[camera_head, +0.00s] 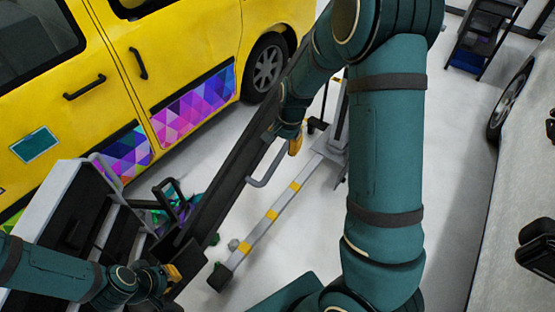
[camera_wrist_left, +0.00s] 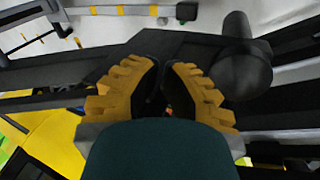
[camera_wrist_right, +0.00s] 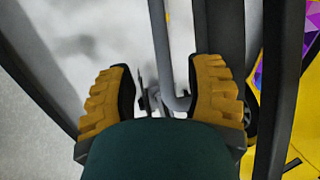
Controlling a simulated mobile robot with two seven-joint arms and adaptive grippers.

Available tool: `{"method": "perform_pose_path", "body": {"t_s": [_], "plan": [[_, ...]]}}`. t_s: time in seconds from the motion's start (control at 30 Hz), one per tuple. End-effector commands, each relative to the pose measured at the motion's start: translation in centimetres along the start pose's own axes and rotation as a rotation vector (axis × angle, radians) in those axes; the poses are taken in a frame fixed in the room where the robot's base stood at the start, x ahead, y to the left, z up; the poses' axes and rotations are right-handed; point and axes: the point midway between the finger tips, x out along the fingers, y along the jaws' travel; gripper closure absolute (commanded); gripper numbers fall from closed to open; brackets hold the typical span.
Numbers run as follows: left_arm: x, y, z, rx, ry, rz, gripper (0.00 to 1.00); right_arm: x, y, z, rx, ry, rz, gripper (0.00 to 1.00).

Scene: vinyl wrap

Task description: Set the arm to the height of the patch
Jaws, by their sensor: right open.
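A yellow van (camera_head: 190,50) carries a patch of coloured triangles on its lower side (camera_head: 195,100). A smaller teal patch (camera_head: 35,145) is on its bodywork at the left. A long dark beam (camera_head: 225,190) runs diagonally beside the van, with a grey bent handle (camera_head: 265,175) near it. My right gripper (camera_head: 294,145) is beside the beam and handle. In the right wrist view its fingers (camera_wrist_right: 160,95) are apart, with the grey handle between them. My left gripper (camera_head: 172,273) is at the beam's lower end. Its fingertips (camera_wrist_left: 163,68) are close together against dark parts; their grip is unclear.
A grey floor rail with yellow bands (camera_head: 270,215) lies right of the beam. A dark-and-white cart or machine (camera_head: 85,215) stands at lower left. A shelf unit (camera_head: 482,35) and a pale vehicle (camera_head: 515,150) are at the right.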

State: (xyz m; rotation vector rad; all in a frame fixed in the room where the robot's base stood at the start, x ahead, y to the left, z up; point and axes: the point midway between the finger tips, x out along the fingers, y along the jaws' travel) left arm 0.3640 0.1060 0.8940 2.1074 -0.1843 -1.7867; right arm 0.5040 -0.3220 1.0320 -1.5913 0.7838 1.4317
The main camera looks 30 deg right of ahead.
Motion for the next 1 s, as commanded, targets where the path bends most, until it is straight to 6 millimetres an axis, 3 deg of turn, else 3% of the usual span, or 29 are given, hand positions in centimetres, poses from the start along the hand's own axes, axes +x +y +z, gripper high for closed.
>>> {"method": "perform_pose_path", "body": {"t_s": [0.2,0.4,0.6,0.9,0.93,1.0], "plan": [[0.6,-0.2,0.0,0.0,0.001,-0.001,1.0,4.6,0.1,0.0,0.0,-0.001,0.003,0.48],[0.8,-0.3,0.1,0.0,0.001,-0.002,1.0,7.5,0.1,0.0,-0.001,-0.001,0.001,0.48],[0.9,-0.3,0.1,0.0,0.001,-0.002,1.0,8.8,0.0,0.0,-0.002,0.0,0.0,0.48],[0.9,-0.3,0.1,0.0,0.001,-0.002,1.0,8.9,0.0,0.0,-0.002,0.001,-0.001,0.48],[0.9,-0.3,0.1,0.0,0.001,-0.002,1.0,8.9,0.0,0.0,-0.002,0.001,-0.001,0.52],[0.9,-0.3,0.1,0.0,0.001,-0.002,1.0,8.9,0.0,0.0,-0.002,0.001,-0.001,0.77]]}}
